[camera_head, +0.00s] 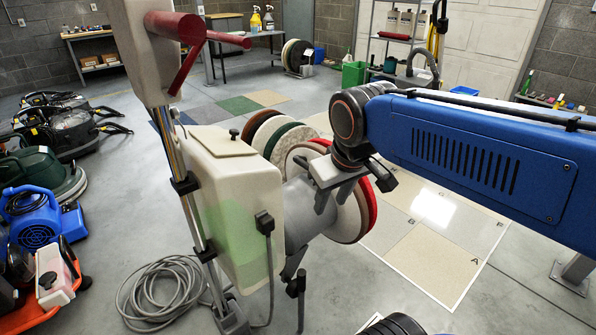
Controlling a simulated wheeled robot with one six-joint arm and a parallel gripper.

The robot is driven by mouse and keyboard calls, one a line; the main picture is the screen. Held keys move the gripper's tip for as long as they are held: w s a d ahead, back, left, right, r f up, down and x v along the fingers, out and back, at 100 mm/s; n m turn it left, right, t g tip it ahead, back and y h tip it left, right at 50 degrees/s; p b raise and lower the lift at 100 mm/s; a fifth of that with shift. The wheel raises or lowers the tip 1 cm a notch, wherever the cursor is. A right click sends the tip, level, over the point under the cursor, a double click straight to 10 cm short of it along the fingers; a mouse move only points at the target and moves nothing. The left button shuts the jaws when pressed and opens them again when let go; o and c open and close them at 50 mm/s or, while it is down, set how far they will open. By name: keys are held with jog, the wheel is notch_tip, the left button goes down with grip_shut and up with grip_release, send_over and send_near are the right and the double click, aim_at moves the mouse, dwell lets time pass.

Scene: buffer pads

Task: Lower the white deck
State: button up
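The cream-white floor machine stands at centre-left, with a tank (235,215) showing green liquid and a red-gripped handle (185,35) above it. Its pale round deck (342,222) is tipped up on edge, with a red pad (368,205) on its right face. A grey motor housing (302,215) joins the deck to the tank side. My gripper (334,197) is at the deck's upper part, in front of the motor housing. Its two fingers are apart, and I see nothing pinched between them. Whether they touch the deck is unclear. Part of the deck is hidden behind my gripper.
Several round pads (262,135) stand upright behind the machine. A coiled grey cable (160,290) lies at its lower left. Lettered floor tiles (425,262) lie at right. Other floor machines (65,130) and a blue blower (35,220) line the left side.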

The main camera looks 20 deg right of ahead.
jog(key=w+d+r+n+g+h, duration=0.1)
jog(key=w+r, duration=0.5)
jog(key=w, duration=0.5)
jog(key=n+g+h, duration=0.1)
jog(key=g+h, duration=0.1)
send_near(306, 164)
jog(key=x, duration=0.8)
jog(key=shift+d+f, duration=0.15)
jog(key=shift+f, duration=0.05)
grip_shut()
